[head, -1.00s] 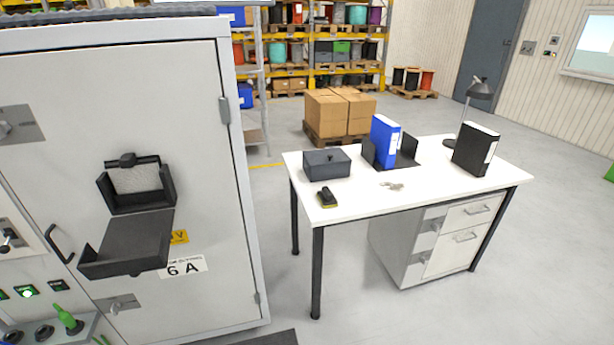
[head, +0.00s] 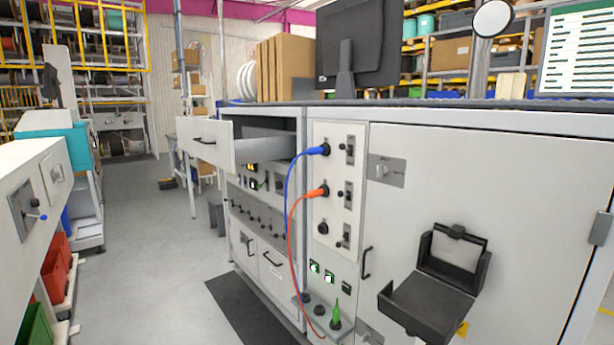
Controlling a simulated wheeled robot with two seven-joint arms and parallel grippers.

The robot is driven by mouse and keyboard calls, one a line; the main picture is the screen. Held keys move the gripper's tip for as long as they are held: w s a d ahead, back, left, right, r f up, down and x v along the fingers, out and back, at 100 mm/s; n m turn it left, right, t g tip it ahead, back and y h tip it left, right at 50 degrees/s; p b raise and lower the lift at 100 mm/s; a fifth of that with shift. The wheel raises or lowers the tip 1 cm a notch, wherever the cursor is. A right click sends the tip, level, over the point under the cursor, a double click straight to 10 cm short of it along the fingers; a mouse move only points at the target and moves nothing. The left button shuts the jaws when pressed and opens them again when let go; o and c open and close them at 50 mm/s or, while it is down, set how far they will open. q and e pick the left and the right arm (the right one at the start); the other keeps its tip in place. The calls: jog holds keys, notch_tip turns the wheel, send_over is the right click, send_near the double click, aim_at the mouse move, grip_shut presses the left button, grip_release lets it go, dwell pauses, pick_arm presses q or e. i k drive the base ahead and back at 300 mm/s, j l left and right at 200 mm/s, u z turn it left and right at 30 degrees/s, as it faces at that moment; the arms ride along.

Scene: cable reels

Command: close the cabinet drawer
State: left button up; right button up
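The cabinet drawer (head: 205,144) is pulled well out of the upper left part of the grey cabinet (head: 540,170). Its white front with a dark handle faces left, and its grey side wall (head: 268,149) runs back into the opening. The inside of the drawer is hidden from this height. Neither of my grippers shows in the head view.
A blue cable (head: 287,190) and an orange cable (head: 291,235) hang from the panel right of the drawer. A white machine (head: 25,210) stands at left. The floor (head: 150,250) between is clear.

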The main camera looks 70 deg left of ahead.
aim_at(224, 145)
jog(key=u, duration=3)
jog(key=i+j+u, duration=0.2)
jog(key=i, duration=0.5)
jog(key=i+j+u, duration=0.2)
jog(key=i, duration=0.45)
jog(key=l, duration=0.1)
